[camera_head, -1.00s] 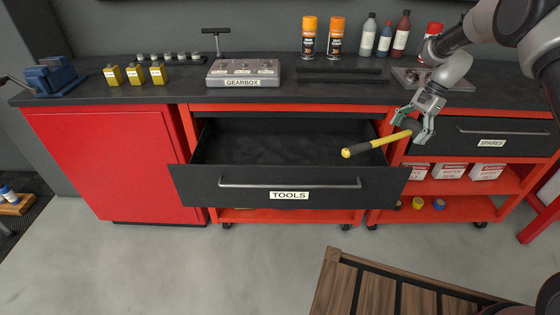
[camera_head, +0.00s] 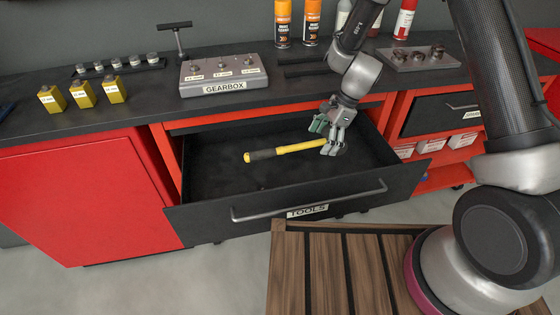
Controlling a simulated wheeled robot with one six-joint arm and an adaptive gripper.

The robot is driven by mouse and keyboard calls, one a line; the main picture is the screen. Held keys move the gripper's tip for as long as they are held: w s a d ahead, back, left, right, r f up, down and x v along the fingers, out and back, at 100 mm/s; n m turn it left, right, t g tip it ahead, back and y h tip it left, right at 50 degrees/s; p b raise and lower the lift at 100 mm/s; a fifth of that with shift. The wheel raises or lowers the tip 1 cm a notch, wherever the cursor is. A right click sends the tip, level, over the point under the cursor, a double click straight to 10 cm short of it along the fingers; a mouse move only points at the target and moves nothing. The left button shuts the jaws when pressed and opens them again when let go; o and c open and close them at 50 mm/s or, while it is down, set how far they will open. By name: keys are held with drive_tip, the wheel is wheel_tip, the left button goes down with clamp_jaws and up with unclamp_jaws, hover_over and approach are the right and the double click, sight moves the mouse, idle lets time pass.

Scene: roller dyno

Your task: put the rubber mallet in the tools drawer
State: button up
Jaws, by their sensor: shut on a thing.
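The rubber mallet (camera_head: 292,149) has a yellow handle with a dark grip section and a yellow butt end pointing left. My gripper (camera_head: 331,143) is shut on it at its right end, where the fingers hide the head. The tools drawer (camera_head: 212,217) is pulled open, with a black front, a long bar handle and a TOOLS label. Mallet and gripper appear over the right half of the drawer's opening. I cannot tell whether the mallet touches the drawer floor (camera_head: 215,170).
A gearbox (camera_head: 223,73), yellow blocks (camera_head: 82,94) and spray cans (camera_head: 283,24) stand on the dark worktop. The spares drawer (camera_head: 437,112) at right is closed. A slatted wooden surface (camera_head: 310,265) lies in front. The drawer's left part looks empty.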

wheel_tip(320, 180, down, 6)
drive_tip(key=shift+a+r, duration=0.1)
drive_tip(key=shift+r, duration=0.1)
drive_tip(key=shift+f, duration=1.95)
drive_tip(key=shift+f, duration=0.1)
drive_tip(key=o, duration=1.1)
drive_tip(key=shift+o, duration=0.2)
